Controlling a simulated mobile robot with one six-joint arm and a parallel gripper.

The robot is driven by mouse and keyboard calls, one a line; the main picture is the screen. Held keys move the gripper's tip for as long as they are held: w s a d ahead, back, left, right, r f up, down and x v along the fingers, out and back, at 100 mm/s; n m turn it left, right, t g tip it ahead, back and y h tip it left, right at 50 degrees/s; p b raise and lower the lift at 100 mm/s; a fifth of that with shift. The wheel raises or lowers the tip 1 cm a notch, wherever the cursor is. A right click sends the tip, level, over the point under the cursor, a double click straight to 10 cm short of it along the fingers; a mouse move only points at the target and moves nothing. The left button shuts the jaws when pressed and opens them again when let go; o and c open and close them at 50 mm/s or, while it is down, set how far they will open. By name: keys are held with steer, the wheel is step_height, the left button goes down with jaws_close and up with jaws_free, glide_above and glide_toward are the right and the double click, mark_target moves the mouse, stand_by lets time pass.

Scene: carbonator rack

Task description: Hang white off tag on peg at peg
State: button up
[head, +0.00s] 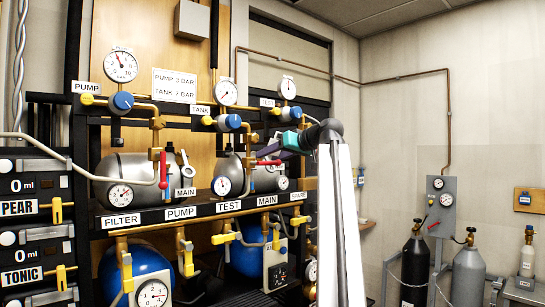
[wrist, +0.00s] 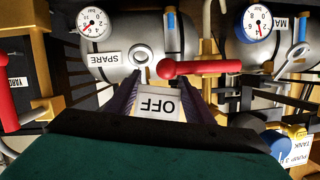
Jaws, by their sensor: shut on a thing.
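In the wrist view, which shows the rack upside down, a white tag (wrist: 161,104) marked OFF sits between the dark purple fingers of my gripper (wrist: 163,84). The gripper is shut on it. A pale ring (wrist: 145,50) shows just beyond the fingertips; I cannot tell whether it belongs to the tag or to the rack. In the head view my gripper (head: 264,153) reaches in from the right at the rack, near the MAIN and SPARE labels. The tag cannot be made out there. I cannot clearly pick out the peg in either view.
A red lever (wrist: 205,67) lies just beyond the fingertips, and another red handle (wrist: 6,100) is at the left. The SPARE label (wrist: 104,59) is on a steel tank. The label rail (head: 150,217), gauges and pipes crowd the rack. Gas cylinders (head: 415,268) stand at right.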

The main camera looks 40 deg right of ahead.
steer(key=shift+w+f+b, duration=0.4)
steer(key=shift+w+f, duration=0.05)
steer(key=shift+w, duration=0.15)
stand_by(1.3)
steer(key=o, duration=1.4)
steer(key=shift+s, duration=0.15)
steer(key=shift+f+v, duration=0.15)
steer(key=shift+v, duration=1.75)
steer(key=shift+f+v, duration=0.2)
steer(key=shift+v, duration=1.65)
steer(key=shift+s+a, duration=0.15)
steer(key=shift+a, duration=0.05)
steer(key=shift+f, duration=0.1)
